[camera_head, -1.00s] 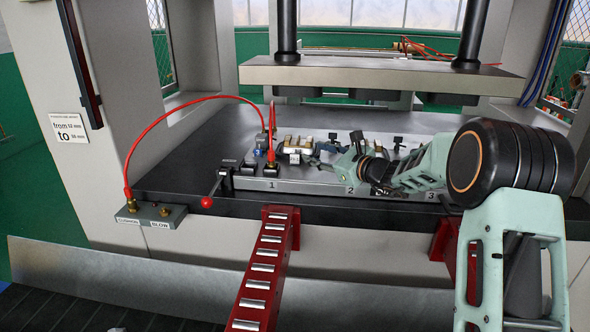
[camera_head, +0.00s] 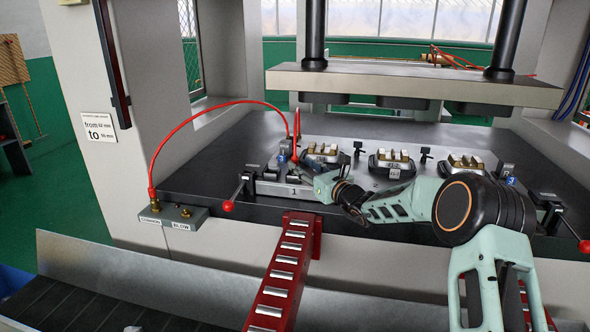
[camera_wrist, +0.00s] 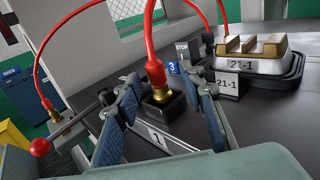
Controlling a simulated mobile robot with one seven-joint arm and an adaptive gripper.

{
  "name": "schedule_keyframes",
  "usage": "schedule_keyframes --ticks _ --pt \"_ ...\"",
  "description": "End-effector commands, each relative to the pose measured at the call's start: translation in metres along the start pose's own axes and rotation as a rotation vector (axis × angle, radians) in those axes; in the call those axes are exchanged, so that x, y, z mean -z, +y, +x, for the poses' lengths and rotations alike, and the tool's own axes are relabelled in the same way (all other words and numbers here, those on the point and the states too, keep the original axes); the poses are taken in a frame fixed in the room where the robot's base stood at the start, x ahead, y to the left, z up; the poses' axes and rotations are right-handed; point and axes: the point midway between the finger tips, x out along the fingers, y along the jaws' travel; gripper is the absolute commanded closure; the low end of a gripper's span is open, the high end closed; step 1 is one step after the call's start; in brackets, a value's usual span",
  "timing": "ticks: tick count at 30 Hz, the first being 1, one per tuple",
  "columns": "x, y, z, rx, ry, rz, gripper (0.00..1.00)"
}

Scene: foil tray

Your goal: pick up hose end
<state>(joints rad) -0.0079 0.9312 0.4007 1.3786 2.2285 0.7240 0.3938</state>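A red hose (camera_head: 215,110) arcs from a brass fitting on the grey CUSHION/BLOW box (camera_head: 170,216) to the left end of the press bed. The hose end (camera_wrist: 156,72) is a red sleeve over a brass fitting, upright in a black block (camera_wrist: 163,107) by the plate marked 1. In the head view the hose end (camera_head: 296,148) stands just left of my gripper (camera_head: 308,170). In the wrist view my gripper (camera_wrist: 162,100) is open, with one blue-padded finger on each side of the hose end and visible gaps between.
Dies with brass-coloured blocks (camera_head: 393,160) stand along the bed. A red-knobbed lever (camera_head: 229,205) is left of station 1. The press upper plate (camera_head: 390,82) hangs above. A red roller rail (camera_head: 287,265) runs out in front.

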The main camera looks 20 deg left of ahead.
Motion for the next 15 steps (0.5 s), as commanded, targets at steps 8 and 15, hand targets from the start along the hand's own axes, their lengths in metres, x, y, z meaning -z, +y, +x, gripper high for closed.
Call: schedule_keyframes --ticks 8,15 --pt "0.002 0.006 0.035 -0.002 0.0 0.0 0.63" --pt "0.002 0.005 0.041 0.0 0.001 0.001 0.63"
